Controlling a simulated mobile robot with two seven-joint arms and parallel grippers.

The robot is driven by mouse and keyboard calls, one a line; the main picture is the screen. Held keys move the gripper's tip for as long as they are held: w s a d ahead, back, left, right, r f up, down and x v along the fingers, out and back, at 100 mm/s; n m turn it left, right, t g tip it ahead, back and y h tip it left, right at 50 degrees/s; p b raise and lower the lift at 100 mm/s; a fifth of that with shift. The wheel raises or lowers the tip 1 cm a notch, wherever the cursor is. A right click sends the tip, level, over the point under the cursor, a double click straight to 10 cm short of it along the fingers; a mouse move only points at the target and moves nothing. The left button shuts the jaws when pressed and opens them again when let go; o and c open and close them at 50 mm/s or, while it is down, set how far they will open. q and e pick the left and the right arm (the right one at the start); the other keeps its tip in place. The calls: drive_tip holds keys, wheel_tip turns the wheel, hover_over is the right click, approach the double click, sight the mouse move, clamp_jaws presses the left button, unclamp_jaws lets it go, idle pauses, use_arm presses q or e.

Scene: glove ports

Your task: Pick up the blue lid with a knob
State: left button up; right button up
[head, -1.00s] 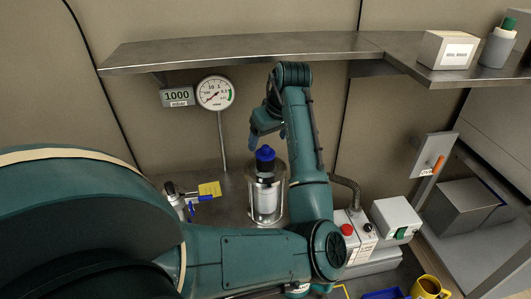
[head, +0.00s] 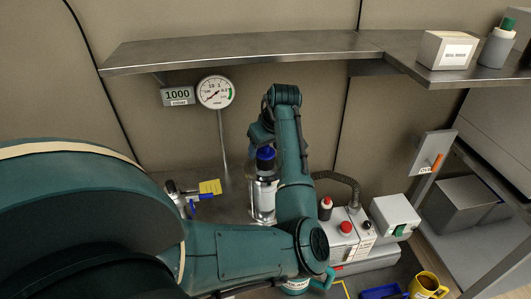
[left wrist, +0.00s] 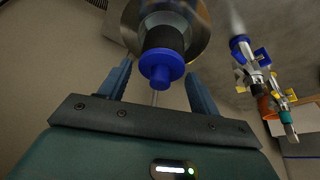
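The blue lid with a knob (head: 265,153) sits on top of a shiny cylindrical vessel (head: 263,197) that stands upright on the bench. In the left wrist view the blue lid (left wrist: 161,66) shows close up, with a black band behind it. My left gripper (head: 257,143) is right at the lid in the head view, partly hidden by its own wrist. In the left wrist view my left gripper (left wrist: 158,72) is open, its two blue fingers apart on either side of the lid, with gaps visible. My right gripper is not in view.
A dial gauge (head: 215,92) on a post stands behind left. A metal shelf (head: 240,50) runs above. Valve fittings (head: 180,195) lie left of the vessel. A white box with a red button (head: 345,232) and a yellow mug (head: 427,286) stand to the right.

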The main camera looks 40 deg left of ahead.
use_arm(q)
drive_tip(key=c, duration=0.8)
drive_tip(key=shift+o, duration=0.2)
drive_tip(key=shift+r, duration=0.1)
